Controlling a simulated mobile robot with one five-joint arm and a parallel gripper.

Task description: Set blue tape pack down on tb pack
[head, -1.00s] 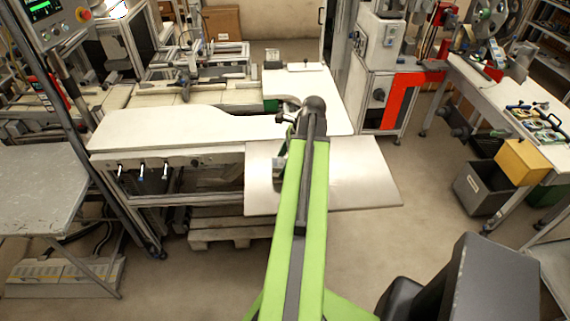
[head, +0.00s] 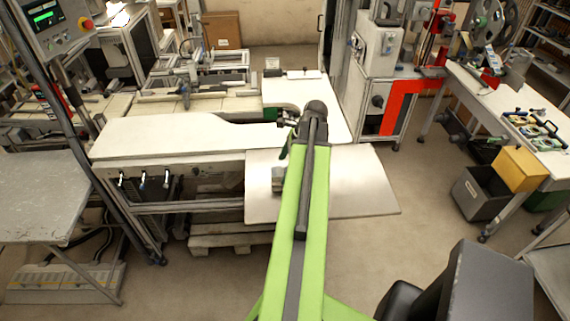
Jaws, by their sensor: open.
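My green arm reaches forward over a pale flat board (head: 358,188) at the front of the white workbench, which may be the tb pack surface. My gripper (head: 279,178) shows only in part, at the left side of the arm, over the left part of this board. It is open, but its fingertips are mostly hidden by the arm. I cannot make out a blue tape pack on the board or at the gripper; the arm covers a strip of the board.
The white workbench (head: 165,135) extends behind and left of the board. A grey table (head: 40,195) stands at left. At right are a white table (head: 500,105) with several parts, a yellow box (head: 521,168) and a dark bin (head: 480,195). The floor between is clear.

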